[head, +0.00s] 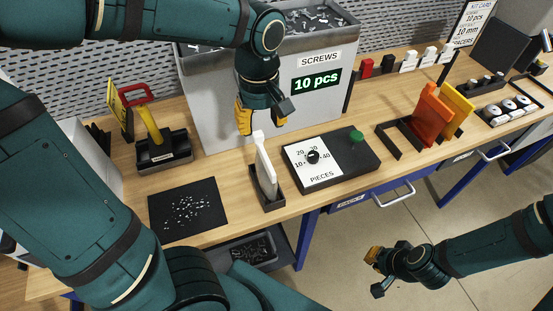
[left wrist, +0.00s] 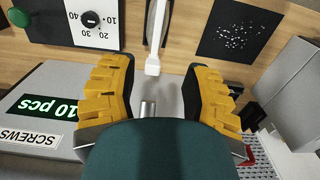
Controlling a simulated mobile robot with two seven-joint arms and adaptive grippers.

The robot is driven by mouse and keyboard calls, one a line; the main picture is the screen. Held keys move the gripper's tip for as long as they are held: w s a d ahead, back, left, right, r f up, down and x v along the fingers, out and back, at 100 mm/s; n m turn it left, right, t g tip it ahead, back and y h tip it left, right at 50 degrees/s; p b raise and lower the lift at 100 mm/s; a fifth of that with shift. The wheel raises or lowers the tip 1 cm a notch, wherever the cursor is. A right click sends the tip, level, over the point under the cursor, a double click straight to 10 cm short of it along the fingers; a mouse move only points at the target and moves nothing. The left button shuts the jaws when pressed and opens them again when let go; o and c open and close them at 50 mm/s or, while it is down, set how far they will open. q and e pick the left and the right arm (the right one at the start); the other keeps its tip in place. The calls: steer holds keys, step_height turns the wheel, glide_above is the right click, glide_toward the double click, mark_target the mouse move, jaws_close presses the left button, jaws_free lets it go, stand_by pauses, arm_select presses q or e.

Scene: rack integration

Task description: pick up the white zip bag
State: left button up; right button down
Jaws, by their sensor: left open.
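The white zip bag (head: 264,168) stands upright in a small black holder (head: 268,193) near the front of the bench. In the left wrist view, the white bag (left wrist: 155,38) shows edge-on at the top, its upper end pointing toward the space between my fingers. My left gripper (head: 262,124) is open and empty, above and slightly behind the bag, not touching it. Its two yellow-padded fingers (left wrist: 164,95) are spread wide in the left wrist view. My right gripper (head: 376,272) is open and empty, out over the floor in front of the bench.
A grey screw bin (head: 215,100) stands behind the bag. A counter with a dial (head: 335,165) and green button is right of it, a black mat (head: 165,215) with small screws left. Orange and yellow bags (head: 428,118) stand further right. A yellow-handled tool (head: 150,125) is at left.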

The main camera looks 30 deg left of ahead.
mark_target(264, 155)
arm_select(q)
step_height(264, 155, down, 8)
steer(key=shift+w+r+b, duration=0.15)
steer(key=shift+r+b, duration=0.05)
steer(key=shift+b, duration=0.6)
steer(key=shift+w+f, duration=0.1)
steer(key=shift+f, duration=0.65)
step_height(264, 155, down, 5)
steer(key=shift+w+a+r+b, duration=0.1)
steer(key=shift+w+r+b, duration=0.05)
steer(key=shift+b, duration=0.6)
arm_select(e)
step_height(264, 155, down, 3)
steer(key=shift+a+f, duration=0.15)
arm_select(q)
jaws_close()
